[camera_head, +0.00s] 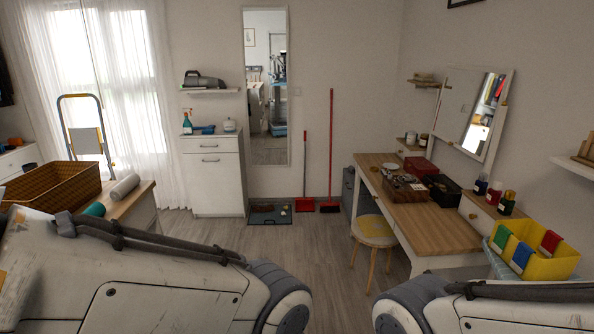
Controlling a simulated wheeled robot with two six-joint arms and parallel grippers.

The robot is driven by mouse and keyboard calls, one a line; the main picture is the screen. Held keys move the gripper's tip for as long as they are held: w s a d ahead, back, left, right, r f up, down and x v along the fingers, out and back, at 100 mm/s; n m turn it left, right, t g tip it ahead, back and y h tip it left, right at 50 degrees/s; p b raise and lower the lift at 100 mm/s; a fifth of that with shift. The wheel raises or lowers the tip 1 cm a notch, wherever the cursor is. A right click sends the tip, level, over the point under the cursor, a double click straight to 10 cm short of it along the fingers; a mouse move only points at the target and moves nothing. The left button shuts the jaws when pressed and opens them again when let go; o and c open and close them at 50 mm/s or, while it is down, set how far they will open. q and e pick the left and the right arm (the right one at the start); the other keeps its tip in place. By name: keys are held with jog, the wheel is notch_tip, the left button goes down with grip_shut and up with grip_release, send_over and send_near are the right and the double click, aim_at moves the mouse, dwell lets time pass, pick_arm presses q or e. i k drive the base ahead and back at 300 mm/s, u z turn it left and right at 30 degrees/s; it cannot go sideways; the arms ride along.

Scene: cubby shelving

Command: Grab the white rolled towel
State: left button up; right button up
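A white rolled towel (122,187) lies on the wooden-topped table (143,190) at the left, right of a brown woven basket (60,184). A teal roll (94,209) lies in front of it, partly hidden by my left arm. My two arms show large at the bottom of the view, but neither gripper is in view. Nothing is seen touching the towel.
A white cabinet (213,177) stands at the back wall. A vanity desk (408,207) with boxes, bottles and a yellow bin (535,250) is at the right, with a round stool (376,230) beside it. The middle floor (300,235) is clear.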

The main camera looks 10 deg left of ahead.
aim_at(120, 192)
jog(key=i, duration=1.9)
jog(key=u, duration=0.55)
jog(key=i, duration=0.95)
jog(key=u, duration=1.85)
jog(key=i, duration=1)
jog(key=u, duration=0.8)
